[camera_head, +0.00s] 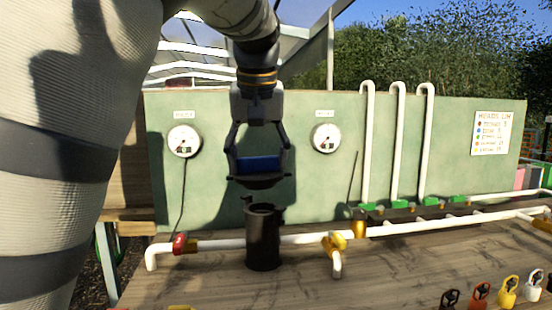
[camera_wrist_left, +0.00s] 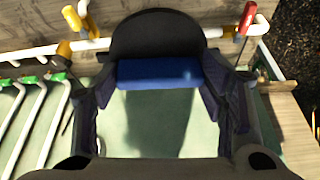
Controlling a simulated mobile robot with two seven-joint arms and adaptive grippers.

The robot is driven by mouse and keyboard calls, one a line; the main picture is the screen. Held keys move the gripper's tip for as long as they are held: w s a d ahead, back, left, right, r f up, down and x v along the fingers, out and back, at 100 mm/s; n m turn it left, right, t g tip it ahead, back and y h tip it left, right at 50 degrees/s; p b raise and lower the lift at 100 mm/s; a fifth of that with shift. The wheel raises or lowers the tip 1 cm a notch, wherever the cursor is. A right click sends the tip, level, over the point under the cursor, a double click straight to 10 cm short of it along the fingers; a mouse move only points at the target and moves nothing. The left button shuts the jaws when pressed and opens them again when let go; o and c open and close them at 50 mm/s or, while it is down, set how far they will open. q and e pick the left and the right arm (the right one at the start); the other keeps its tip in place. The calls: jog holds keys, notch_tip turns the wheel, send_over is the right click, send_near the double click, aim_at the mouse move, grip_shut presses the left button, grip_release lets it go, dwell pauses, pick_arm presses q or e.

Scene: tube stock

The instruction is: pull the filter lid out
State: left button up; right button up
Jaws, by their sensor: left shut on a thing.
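The filter lid is a dark round disc (camera_head: 258,182) with a blue grip block (camera_head: 258,164) on top. My left gripper (camera_head: 258,160) points down and is shut on the blue block, one finger at each end. In the left wrist view the blue block (camera_wrist_left: 158,73) sits between the fingers, with the dark disc (camera_wrist_left: 157,34) beyond it. The filter housing, a black upright cylinder (camera_head: 263,243), stands on the bench below. Its top rim shows, and the lid hangs above it with a gap between. My right gripper is not in view.
White pipes run either side of the housing, with a red-handled valve (camera_head: 180,243) left and a yellow-handled valve (camera_head: 334,242) right. A green panel (camera_head: 220,200) with two gauges stands behind. Upright white pipes (camera_head: 398,140) rise at right. Coloured tags (camera_head: 508,290) line the front right.

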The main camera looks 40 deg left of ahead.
pick_arm(q)
jog(key=shift+r, duration=2.45)
